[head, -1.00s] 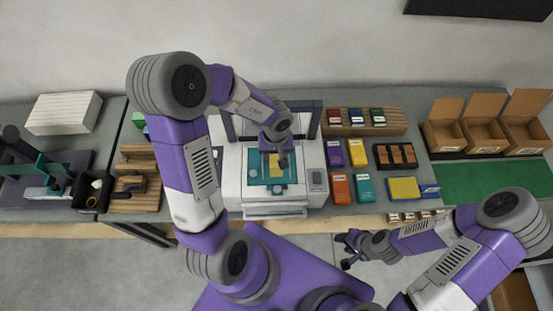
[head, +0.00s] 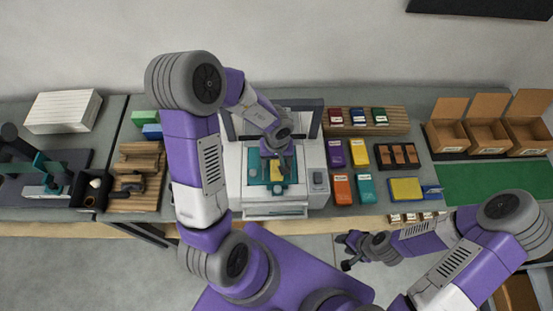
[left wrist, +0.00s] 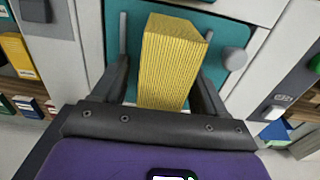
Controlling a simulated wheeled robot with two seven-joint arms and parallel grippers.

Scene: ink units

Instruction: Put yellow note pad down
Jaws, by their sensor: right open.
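The yellow note pad (left wrist: 170,65) stands between the two fingers of my left gripper (left wrist: 163,85) in the left wrist view, with its ridged page edges showing. The right finger overlaps its side; a thin teal strip shows between the left finger and the pad, so I cannot tell whether the jaws grip it. In the head view, the pad (head: 277,173) shows above or on the teal plate (head: 256,176) of the white machine, under my left gripper (head: 281,166). Its lower end is hidden. My right gripper (head: 347,252) is open and empty, in front of the bench.
The white machine (head: 232,185) has posts at both sides of the plate. Coloured pads, such as an orange one (head: 342,188), lie to its right. A yellow-topped pad (head: 405,188) lies farther right, near open cardboard boxes (head: 487,134). Wooden trays (head: 135,200) stand to the left.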

